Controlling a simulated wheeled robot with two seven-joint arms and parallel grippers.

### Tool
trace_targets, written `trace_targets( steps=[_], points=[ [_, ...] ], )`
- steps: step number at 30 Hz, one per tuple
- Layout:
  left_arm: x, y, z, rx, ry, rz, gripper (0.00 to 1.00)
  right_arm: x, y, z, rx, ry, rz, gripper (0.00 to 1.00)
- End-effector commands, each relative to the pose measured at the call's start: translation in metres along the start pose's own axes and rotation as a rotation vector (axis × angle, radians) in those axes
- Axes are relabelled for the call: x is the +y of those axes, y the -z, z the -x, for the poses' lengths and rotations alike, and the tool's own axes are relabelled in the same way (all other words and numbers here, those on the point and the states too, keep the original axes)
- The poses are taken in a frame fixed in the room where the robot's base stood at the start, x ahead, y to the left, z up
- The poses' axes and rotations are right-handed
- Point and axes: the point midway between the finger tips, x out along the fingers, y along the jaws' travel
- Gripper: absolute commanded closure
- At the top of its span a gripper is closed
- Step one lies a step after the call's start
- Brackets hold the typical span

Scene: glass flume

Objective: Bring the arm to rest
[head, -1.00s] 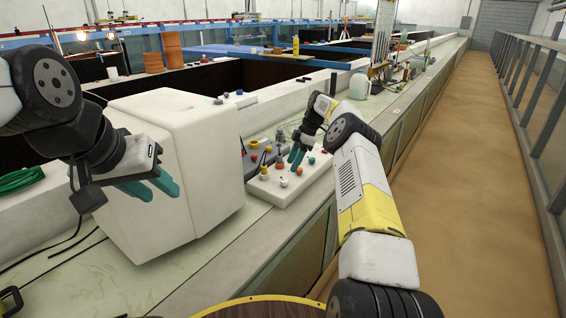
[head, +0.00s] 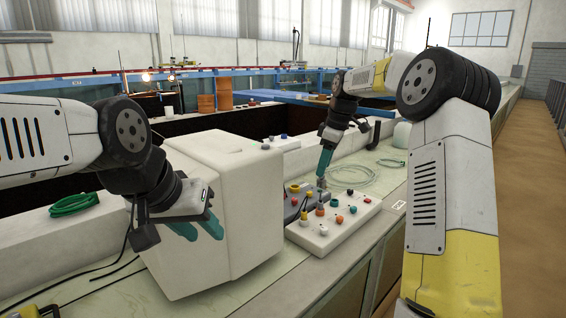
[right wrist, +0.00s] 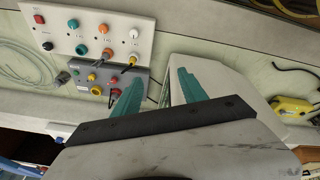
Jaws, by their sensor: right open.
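My right arm reaches over the counter from the right in the head view. Its gripper (head: 323,168) has teal fingers that point down close over the control panels. The right wrist view shows the fingers (right wrist: 155,92) spread apart with nothing between them. The white panel (head: 318,239) carries several coloured buttons and knobs; a grey control box (right wrist: 100,76) with cables adjoins it. Contact between fingers and panels cannot be told. My left gripper (head: 200,229) is at the left, in front of the white box, with its teal fingers apart and empty.
The large white box (head: 236,222) stands between my grippers. A coiled pale hose (head: 350,175) and a green cable coil (head: 75,203) lie on the counter. A yellow device (right wrist: 292,107) shows in the right wrist view. The aisle floor (head: 525,170) at right is clear.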

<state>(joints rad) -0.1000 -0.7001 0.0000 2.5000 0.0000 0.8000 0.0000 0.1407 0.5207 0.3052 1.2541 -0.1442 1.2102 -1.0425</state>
Motion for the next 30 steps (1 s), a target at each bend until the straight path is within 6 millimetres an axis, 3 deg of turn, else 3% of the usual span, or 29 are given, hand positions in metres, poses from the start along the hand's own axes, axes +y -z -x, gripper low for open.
trace_targets(
  steps=[1, 6, 15, 22, 30],
  points=[
    [0.000, 0.000, 0.000, 0.000, 0.000, 0.000, 0.64, -0.015, -0.001, 0.018, -0.005, -0.023, -0.035, 0.50],
    [0.000, 0.000, 0.000, 0.000, 0.000, 0.000, 0.64, -0.063, -0.011, 0.058, -0.004, -0.087, -0.183, 0.50],
    [0.000, 0.000, 0.000, 0.000, 0.000, 0.000, 0.64, -0.156, -0.049, 0.103, 0.052, -0.183, -0.477, 0.50],
    [0.000, 0.000, 0.000, 0.000, 0.000, 0.000, 0.64, -0.230, -0.087, 0.111, 0.141, -0.227, -0.720, 0.50],
    [0.000, 0.000, 0.000, 0.000, 0.000, 0.000, 0.64, -0.304, -0.127, 0.095, 0.266, -0.229, -0.976, 0.50]
  ],
)
